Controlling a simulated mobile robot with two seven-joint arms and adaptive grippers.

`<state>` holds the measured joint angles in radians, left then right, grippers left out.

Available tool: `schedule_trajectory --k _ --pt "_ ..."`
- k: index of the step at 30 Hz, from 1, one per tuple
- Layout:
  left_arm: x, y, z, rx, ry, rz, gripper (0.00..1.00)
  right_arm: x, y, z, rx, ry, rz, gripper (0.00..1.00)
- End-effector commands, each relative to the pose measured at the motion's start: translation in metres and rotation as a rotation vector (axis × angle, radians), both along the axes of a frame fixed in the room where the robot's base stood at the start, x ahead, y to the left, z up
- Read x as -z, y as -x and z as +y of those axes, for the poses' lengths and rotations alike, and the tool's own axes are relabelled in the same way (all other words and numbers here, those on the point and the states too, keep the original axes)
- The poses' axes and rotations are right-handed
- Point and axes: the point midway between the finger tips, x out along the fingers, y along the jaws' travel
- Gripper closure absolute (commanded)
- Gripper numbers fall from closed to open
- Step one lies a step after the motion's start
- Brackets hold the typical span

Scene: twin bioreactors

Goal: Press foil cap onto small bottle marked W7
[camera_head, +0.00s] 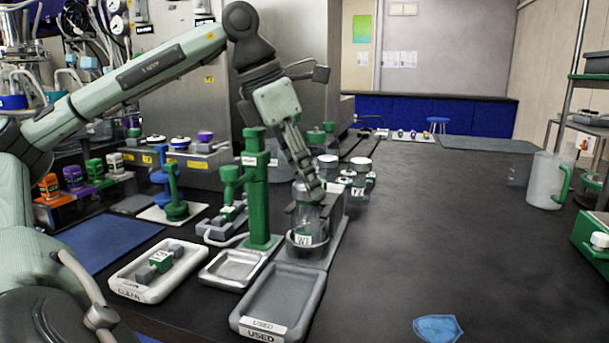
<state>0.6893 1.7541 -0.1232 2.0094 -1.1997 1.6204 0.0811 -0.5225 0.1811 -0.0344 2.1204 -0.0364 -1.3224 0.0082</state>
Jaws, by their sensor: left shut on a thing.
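The small bottle marked W7 (303,238) is clear glass with a white and green label. It stands upright in a round grey holder on the grey stand in the middle of the view. My left gripper (310,193) reaches down from above and is shut at the bottle's mouth. It holds a small grey piece that looks like the foil cap; the fingers mostly hide it. I cannot tell whether the cap is seated on the rim. My right gripper is not in view.
A green post (258,190) stands just left of the bottle. A USED tray (285,299), a small metal tray (234,268) and a CLEAN tray (159,270) lie in front. More bottles (357,181) stand behind. The dark bench at right is mostly clear, with a jug (545,181) farther back.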

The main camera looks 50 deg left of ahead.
Motion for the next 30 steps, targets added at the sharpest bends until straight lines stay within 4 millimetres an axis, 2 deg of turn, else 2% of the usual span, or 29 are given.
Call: schedule_trajectory --k 4,5,10,16,21,30 --pt "-0.0001 -0.0001 0.0000 0.000 0.000 -0.001 0.71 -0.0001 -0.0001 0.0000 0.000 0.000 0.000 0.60" --pt "-0.0002 -0.0001 -0.0001 0.000 0.000 -0.001 0.56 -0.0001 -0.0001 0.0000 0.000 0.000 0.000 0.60" --pt "-0.0002 -0.0001 -0.0001 0.000 0.000 -0.001 0.35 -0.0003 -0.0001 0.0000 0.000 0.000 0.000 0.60" --pt "-0.0002 -0.0001 -0.0001 0.000 0.000 -0.001 0.35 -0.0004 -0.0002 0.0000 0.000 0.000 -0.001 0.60" --pt "-0.0002 -0.0001 -0.0001 0.000 0.000 -0.001 0.15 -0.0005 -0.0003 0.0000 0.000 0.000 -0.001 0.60" --pt "-0.0007 -0.0001 -0.0001 0.000 0.000 -0.001 0.15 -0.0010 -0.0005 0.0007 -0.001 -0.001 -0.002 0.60"
